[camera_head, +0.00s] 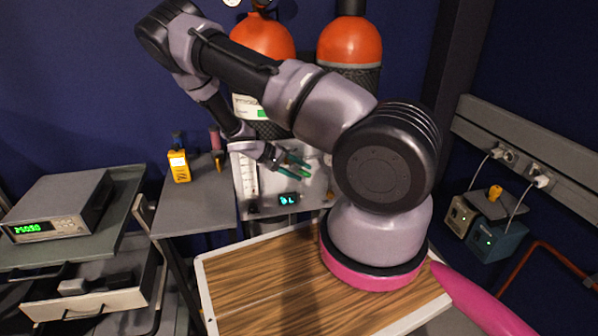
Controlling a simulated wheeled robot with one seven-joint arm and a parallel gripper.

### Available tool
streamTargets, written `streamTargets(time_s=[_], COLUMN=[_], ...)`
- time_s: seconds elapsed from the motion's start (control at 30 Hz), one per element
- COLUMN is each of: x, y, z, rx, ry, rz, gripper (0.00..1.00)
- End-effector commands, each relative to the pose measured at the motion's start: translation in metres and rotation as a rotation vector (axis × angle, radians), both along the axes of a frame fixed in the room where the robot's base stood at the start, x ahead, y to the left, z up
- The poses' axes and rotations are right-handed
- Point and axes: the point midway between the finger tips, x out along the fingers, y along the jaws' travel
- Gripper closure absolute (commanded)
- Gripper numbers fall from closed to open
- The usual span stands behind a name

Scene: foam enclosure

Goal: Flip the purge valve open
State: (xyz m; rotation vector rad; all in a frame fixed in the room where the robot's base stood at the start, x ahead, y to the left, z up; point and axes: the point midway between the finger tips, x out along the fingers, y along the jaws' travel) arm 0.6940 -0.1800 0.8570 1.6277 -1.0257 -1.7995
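My gripper (298,168) is at the pale panel (247,185) behind the wooden bench, pointing right in the camera_head view. Its two fingers look parted, with greenish parts at their ends. I cannot tell whether the green belongs to the fingers or to a small part on the panel. No purge valve lever can be made out clearly; the gripper and my arm cover part of the panel. The panel has a vertical flow tube at its left and a small lit display (288,199) just below the gripper. Contact with the panel cannot be told.
Two orange-topped cylinders (262,38) stand behind my arm. A yellow handheld meter (179,165) is on a grey side table (195,205). A bench instrument (60,205) sits at left. Wall boxes (497,240) with cables are at right. The wooden bench top (270,285) is clear.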

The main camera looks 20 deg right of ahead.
Motion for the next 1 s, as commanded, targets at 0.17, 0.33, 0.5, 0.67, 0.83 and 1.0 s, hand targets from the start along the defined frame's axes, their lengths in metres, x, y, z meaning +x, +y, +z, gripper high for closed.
streamTargets(time_s=[0.17,0.33,0.5,0.67,0.83,1.0], x=[0.001,0.005,0.01,0.014,0.017,0.017], y=[0.002,0.018,0.046,0.068,0.082,0.085], z=[0.001,0.013,0.034,0.052,0.062,0.065], rx=[0.0,0.001,0.002,0.002,0.001,-0.001], ry=[0.0,-0.004,-0.004,-0.002,-0.001,0.001], rz=[0.0,0.001,0.003,0.002,0.002,0.001], gripper=[0.47,0.47,0.47,0.47,0.47,0.47])
